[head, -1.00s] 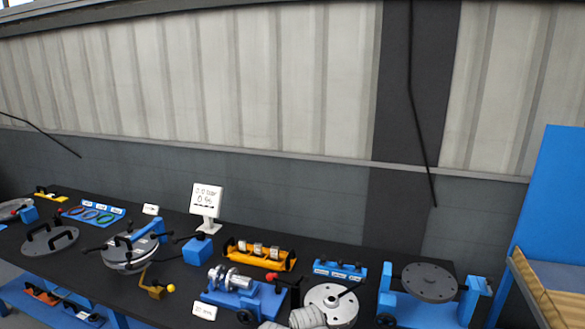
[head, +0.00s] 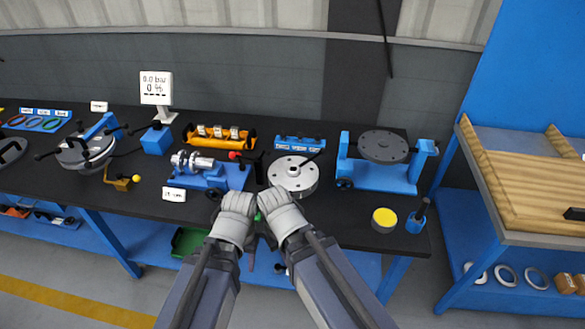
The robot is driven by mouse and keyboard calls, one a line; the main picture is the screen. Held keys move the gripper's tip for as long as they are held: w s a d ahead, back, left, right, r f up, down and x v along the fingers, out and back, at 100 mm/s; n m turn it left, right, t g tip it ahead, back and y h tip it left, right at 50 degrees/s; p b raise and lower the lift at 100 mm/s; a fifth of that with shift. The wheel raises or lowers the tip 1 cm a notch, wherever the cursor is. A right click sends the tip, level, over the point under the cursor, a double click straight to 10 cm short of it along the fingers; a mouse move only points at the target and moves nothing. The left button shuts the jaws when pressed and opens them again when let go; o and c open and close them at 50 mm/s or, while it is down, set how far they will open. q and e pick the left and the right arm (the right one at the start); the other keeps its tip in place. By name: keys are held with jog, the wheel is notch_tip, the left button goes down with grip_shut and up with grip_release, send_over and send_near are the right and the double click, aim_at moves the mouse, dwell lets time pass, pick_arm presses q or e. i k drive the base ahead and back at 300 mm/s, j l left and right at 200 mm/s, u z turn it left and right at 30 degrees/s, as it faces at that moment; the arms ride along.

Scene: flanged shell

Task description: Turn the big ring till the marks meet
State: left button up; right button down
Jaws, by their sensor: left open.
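A round grey metal shell with a wide ring (head: 85,155) and black handles stands at the left of the bench in the head view. It looks like the big ring of the task, but its marks are too small to see. My left gripper (head: 256,166) is open at the bench's middle, well right of that ring, between a blue vise-like fixture (head: 212,178) and a grey bolted flange (head: 292,176). Nothing shows in its jaws. My right wrist (head: 280,205) is beside the left one. The right jaws are not clear against the flange and a black bar.
A white display (head: 157,88) reads 0.0 bar and 0 %. An orange rack (head: 220,139) and a blue stand with a dark disc (head: 382,147) stand farther right.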

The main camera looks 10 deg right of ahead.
aim_at(307, 180)
jog(key=i+l+z, duration=0.2)
jog(key=i, duration=0.85)
jog(key=j, duration=0.1)
